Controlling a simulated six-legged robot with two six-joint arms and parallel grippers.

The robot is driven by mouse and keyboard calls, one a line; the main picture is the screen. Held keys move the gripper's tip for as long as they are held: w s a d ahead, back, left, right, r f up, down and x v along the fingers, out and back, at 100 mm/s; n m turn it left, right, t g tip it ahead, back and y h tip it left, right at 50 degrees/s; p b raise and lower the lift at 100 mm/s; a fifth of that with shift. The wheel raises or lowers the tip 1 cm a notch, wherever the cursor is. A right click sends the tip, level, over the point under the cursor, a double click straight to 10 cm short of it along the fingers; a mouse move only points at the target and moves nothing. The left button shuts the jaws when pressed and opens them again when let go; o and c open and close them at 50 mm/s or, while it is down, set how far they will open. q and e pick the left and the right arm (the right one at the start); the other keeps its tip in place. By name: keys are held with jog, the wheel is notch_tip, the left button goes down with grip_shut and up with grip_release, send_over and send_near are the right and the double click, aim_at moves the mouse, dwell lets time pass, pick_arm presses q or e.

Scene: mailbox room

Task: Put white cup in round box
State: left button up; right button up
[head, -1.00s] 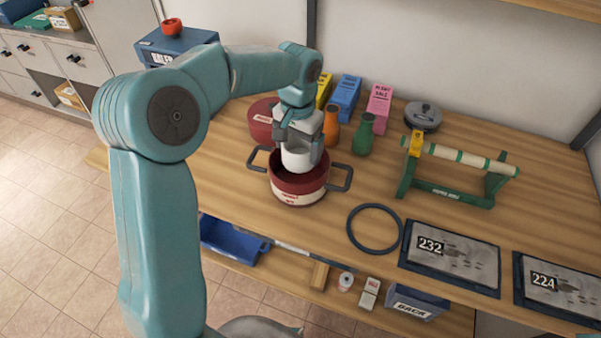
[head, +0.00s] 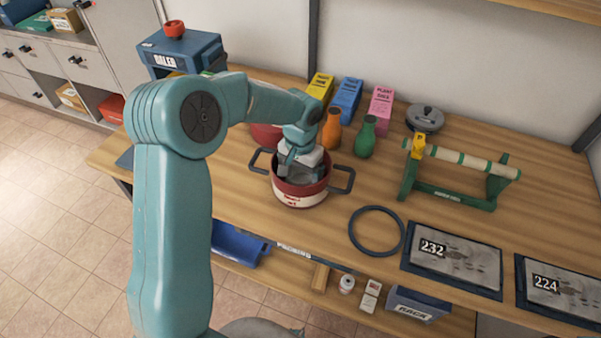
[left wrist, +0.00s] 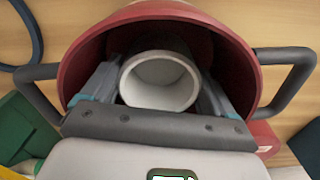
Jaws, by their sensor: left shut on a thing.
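The round box (head: 299,200) is a dark red pot-like container with a cream label band and two dark side handles, standing on the wooden table. My left gripper (head: 300,172) reaches down into its opening. In the left wrist view the white cup (left wrist: 159,80) sits between the two fingers of my left gripper (left wrist: 158,92), inside the rim of the round box (left wrist: 235,65). The gripper is shut on the cup. In the head view the cup is hidden by the gripper and the box wall. Whether the cup touches the box floor is unclear. My right gripper is not in view.
An orange bottle (head: 332,130) and a green bottle (head: 366,137) stand just behind the round box. A dark ring (head: 376,231) lies to its right, before a green stand with a roller (head: 450,170). Dark trays (head: 452,262) lie at the front right.

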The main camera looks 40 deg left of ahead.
pick_arm(q)
jog(key=o, duration=0.8)
jog(key=shift+r+p, duration=0.25)
jog(key=shift+p, duration=0.1)
jog(key=shift+r, duration=0.4)
notch_tip(320, 180, up, 11)
jog(key=shift+r, duration=0.1)
